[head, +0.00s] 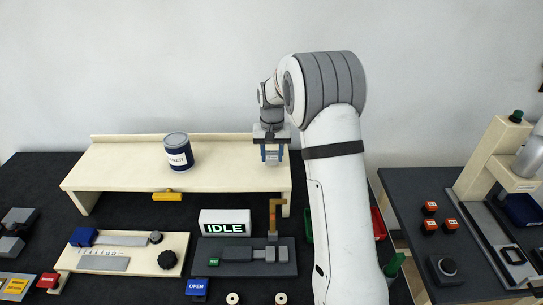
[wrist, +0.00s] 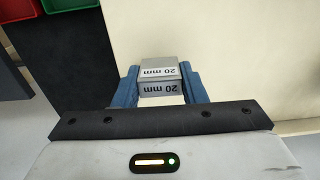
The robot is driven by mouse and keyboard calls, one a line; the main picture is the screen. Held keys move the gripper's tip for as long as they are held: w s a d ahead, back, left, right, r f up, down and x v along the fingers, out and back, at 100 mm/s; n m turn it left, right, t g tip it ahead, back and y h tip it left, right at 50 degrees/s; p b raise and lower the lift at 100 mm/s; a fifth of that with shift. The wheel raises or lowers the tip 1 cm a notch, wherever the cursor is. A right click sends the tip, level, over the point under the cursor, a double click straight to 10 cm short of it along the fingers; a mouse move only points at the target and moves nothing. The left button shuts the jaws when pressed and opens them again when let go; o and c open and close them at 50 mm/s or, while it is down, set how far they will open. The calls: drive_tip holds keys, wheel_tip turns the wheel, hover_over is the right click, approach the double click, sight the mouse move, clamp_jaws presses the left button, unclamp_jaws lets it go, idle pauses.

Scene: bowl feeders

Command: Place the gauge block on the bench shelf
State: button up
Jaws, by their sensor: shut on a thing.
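The gauge block (wrist: 160,78) is a grey metal block marked "20 mm" on two faces. In the wrist view it sits between the blue fingers of my gripper (wrist: 159,88), which is shut on it. In the head view my gripper (head: 272,157) points down over the right end of the cream bench shelf (head: 225,178). The block is small there and mostly hidden by the fingers. I cannot tell whether its underside touches the shelf top.
A dark blue can (head: 178,151) stands on the shelf left of my gripper. Below the shelf are an "IDLE" sign (head: 225,223), a grey fixture (head: 245,256) and a cream plate with a black knob (head: 167,260). The shelf top between can and gripper is clear.

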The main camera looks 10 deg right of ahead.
sight(272, 153)
drive_tip(key=shift+f, duration=0.85)
drive_tip(key=o, duration=1)
drive_tip(key=shift+o, duration=0.2)
wheel_tip(272, 153, up, 12)
drive_tip(key=shift+r+b, duration=0.1)
drive_tip(key=shift+b, duration=0.65)
drive_tip(key=s+r, duration=0.4)
drive_tip(key=s, duration=0.4)
drive_tip(key=s+f+n+t, duration=0.2)
drive_tip(key=s+f+t, duration=0.1)
drive_tip(key=s, duration=2.3)
drive_tip(key=shift+s, duration=0.2)
